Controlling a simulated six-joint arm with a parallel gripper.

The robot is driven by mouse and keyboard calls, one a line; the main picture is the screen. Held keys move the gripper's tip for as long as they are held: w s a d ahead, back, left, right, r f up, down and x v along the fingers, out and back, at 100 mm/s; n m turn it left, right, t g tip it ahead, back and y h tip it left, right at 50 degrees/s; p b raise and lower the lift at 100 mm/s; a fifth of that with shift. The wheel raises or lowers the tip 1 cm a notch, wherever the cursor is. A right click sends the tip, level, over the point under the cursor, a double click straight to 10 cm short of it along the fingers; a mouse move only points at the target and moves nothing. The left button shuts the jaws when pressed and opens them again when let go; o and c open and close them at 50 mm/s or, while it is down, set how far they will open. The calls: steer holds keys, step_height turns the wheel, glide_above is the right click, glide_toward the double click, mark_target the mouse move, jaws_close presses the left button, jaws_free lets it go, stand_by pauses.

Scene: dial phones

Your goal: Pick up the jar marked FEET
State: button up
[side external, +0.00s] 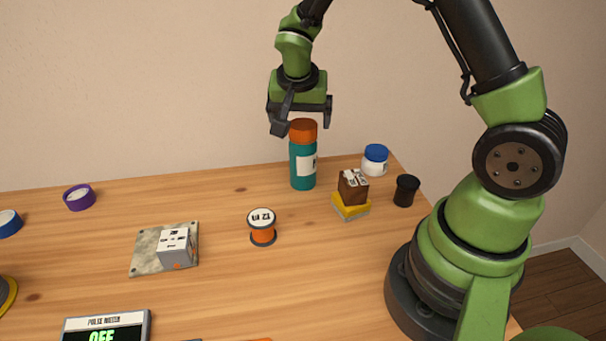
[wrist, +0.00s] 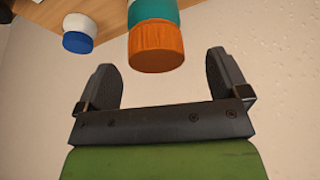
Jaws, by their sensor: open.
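No label reading FEET is legible in either view. A white jar with a blue lid (side external: 374,160) stands at the back right of the table; it also shows in the wrist view (wrist: 78,38). A teal bottle with an orange cap (side external: 302,165) stands upright to its left, its white label turned partly away. My gripper (side external: 304,122) is open and empty at the height of the bottle's cap. In the wrist view the bottle's orange cap (wrist: 156,48) lies between the directions of the two fingers, beyond their tips.
A brown block on a yellow block (side external: 350,208) and a black cup (side external: 406,191) stand near the white jar. An orange spool (side external: 262,235), a grey block on a stone plate (side external: 148,252), a purple-rimmed container (side external: 78,203) and a pulse meter (side external: 104,323) are further left and forward.

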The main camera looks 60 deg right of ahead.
mark_target(303, 124)
steer(key=x, duration=0.5)
steer(key=shift+s+d+f, duration=0.15)
steer(key=shift+f, duration=0.05)
steer(key=c, duration=1.5)
